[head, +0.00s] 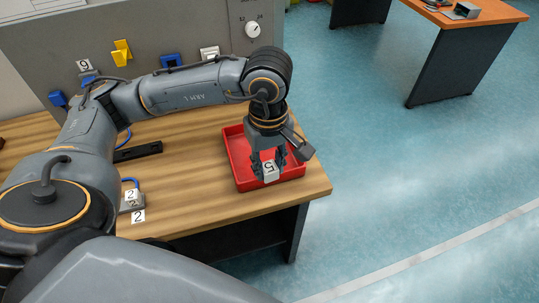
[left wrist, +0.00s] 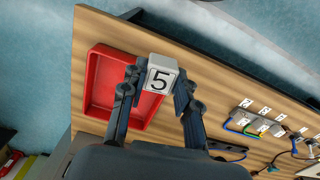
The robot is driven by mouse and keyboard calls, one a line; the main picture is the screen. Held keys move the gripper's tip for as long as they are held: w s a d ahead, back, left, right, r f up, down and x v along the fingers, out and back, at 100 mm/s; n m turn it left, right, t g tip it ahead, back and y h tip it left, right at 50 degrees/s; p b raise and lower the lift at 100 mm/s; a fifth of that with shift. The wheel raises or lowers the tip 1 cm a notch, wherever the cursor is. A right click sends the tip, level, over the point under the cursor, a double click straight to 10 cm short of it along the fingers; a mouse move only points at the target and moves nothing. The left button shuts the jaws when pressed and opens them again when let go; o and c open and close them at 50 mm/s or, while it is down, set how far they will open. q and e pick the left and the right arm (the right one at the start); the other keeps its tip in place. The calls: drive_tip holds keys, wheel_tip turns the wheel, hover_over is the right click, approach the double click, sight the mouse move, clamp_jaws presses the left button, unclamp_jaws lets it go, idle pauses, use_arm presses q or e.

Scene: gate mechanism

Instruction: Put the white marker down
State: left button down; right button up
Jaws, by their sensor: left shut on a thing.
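The white marker (head: 270,173), a small block with a black 5 on it, is between the fingers of my left gripper (head: 268,163). The gripper is shut on it and points down over the red tray (head: 232,158). In the left wrist view the marker (left wrist: 158,77) shows its 5 face at the fingertips, and it overlaps the right side of the tray (left wrist: 103,82). I cannot tell whether the marker touches the tray floor. The tray looks empty apart from what the gripper hides. My right gripper is in neither view.
The wooden table (head: 190,200) ends just right of the tray. A grey panel (head: 190,35) with a dial (head: 252,29) and coloured parts stands behind. Blocks marked 2 (head: 132,204) sit at the front left. A black bar (head: 138,152) lies left of the tray.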

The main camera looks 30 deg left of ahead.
use_arm(q)
drive_tip(key=a+n+b, duration=0.2)
drive_tip(key=a+n, duration=0.2)
drive_tip(key=n, duration=1.1)
drive_tip(key=a+n+b, duration=0.2)
drive_tip(key=a+n, duration=0.1)
drive_tip(key=n, duration=1.2)
drive_tip(key=w+a+f+p, duration=0.1)
drive_tip(key=w+f, duration=0.2)
drive_tip(key=w, duration=0.1)
drive_tip(key=w+a+f, duration=0.1)
drive_tip(key=w+f, duration=0.2)
drive_tip(key=w, duration=0.2)
drive_tip(key=w+a+f+p, duration=0.1)
drive_tip(key=w+a+f, duration=0.1)
drive_tip(key=w+f, duration=0.1)
drive_tip(key=shift+w+f+p, duration=0.25)
drive_tip(key=shift+w+p, duration=0.05)
drive_tip(key=shift+w, duration=0.35)
drive_tip(key=shift+w+a+f, duration=0.15)
drive_tip(key=shift+w+f, duration=0.2)
drive_tip(key=shift+f, duration=0.15)
wheel_tip(320, 180, down, 3)
drive_tip(key=shift+r+p, duration=0.1)
drive_tip(key=shift+p, duration=0.75)
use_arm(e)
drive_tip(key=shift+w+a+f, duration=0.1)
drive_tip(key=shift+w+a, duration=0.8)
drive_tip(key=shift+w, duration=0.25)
